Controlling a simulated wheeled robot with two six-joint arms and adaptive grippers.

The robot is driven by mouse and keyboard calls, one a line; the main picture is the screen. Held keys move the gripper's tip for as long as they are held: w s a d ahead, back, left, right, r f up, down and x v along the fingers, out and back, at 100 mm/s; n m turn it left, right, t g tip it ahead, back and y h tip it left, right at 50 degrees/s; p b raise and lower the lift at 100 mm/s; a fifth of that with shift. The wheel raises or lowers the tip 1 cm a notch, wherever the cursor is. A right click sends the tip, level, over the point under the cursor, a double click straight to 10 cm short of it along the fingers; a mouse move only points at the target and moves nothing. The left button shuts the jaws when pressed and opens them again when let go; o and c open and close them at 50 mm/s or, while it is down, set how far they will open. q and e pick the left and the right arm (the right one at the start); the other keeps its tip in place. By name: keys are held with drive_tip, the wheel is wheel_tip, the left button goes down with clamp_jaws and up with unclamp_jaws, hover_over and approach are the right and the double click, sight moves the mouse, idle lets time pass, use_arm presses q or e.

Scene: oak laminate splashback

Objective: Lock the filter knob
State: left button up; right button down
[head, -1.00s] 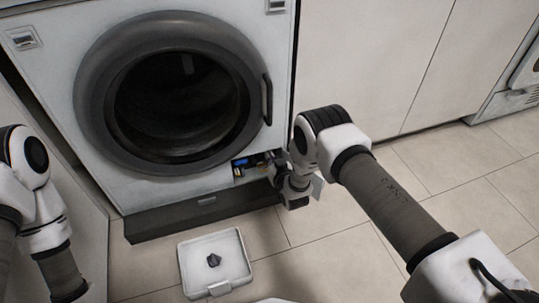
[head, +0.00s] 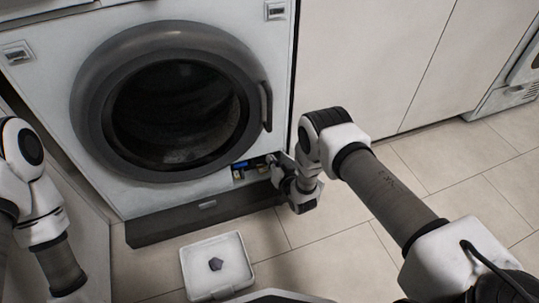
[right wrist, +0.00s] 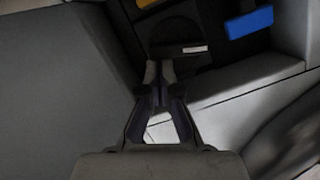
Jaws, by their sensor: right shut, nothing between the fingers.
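The filter knob (right wrist: 178,42) shows in the right wrist view as a dark round part with a crossbar and a small white mark. It sits inside the low opening (head: 248,170) of the washing machine (head: 60,120). My right gripper (right wrist: 161,72) is shut and empty, its fingertips just below the crossbar in the picture; I cannot tell whether they touch it. In the head view the right gripper (head: 274,163) is at the right end of the opening, and the knob is not clear there. My left arm is at the left edge; its gripper is out of view.
A blue part (right wrist: 250,22) and a yellow part (right wrist: 146,3) lie close to the knob. A white tray (head: 240,280) with a dark lump (head: 216,264) is on the floor before the dark plinth (head: 170,222). Tiled floor to the right is clear.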

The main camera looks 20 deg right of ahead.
drive_tip(key=f+m, duration=0.1)
drive_tip(key=f+m+y, duration=0.1)
drive_tip(key=shift+d+f, duration=0.2)
drive_tip(key=shift+f, duration=0.2)
idle(0.5)
drive_tip(key=shift+s, duration=0.15)
